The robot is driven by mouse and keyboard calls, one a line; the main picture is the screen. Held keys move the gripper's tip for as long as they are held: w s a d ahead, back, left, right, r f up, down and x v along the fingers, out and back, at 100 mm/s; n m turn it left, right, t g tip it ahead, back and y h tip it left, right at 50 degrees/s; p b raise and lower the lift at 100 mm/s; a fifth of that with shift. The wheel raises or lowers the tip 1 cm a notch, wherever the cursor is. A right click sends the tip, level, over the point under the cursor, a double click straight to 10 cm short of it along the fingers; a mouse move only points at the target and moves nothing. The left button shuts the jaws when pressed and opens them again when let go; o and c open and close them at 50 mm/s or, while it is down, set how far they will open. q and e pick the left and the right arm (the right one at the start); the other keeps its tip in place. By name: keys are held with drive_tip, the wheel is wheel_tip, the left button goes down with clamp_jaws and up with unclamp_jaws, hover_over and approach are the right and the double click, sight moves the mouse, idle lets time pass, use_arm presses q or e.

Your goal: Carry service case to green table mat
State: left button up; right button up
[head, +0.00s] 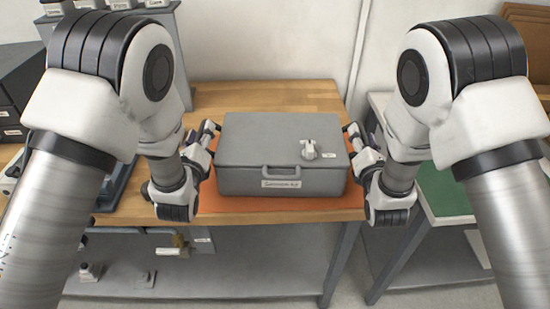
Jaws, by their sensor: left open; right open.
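The service case (240,180), a grey lidded box with a front handle and a small label, sits on an orange mat (225,205) on the wooden table. My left gripper (212,130) is open at the case's left side. My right gripper (352,132) is open at the case's right side. I cannot tell whether either one touches the case. The green table mat (445,197) lies on a second table to the right, partly hidden behind my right arm.
A small light-coloured fitting (310,150) sits on the case's lid. A gap with floor separates the wooden table (270,94) from the right table. A lower shelf (220,270) holds small parts. Dark drawers (14,95) stand at the far left.

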use_arm(q)
drive_tip(key=shift+w, duration=0.5)
use_arm(e)
drive_tip(key=shift+w, duration=0.5)
use_arm(q)
drive_tip(key=shift+s+r, duration=0.1)
use_arm(e)
drive_tip(key=shift+s, duration=0.1)
use_arm(q)
clamp_jaws()
use_arm(e)
clamp_jaws()
use_arm(q)
drive_tip(key=shift+r, duration=0.1)
use_arm(e)
drive_tip(key=shift+r, duration=0.2)
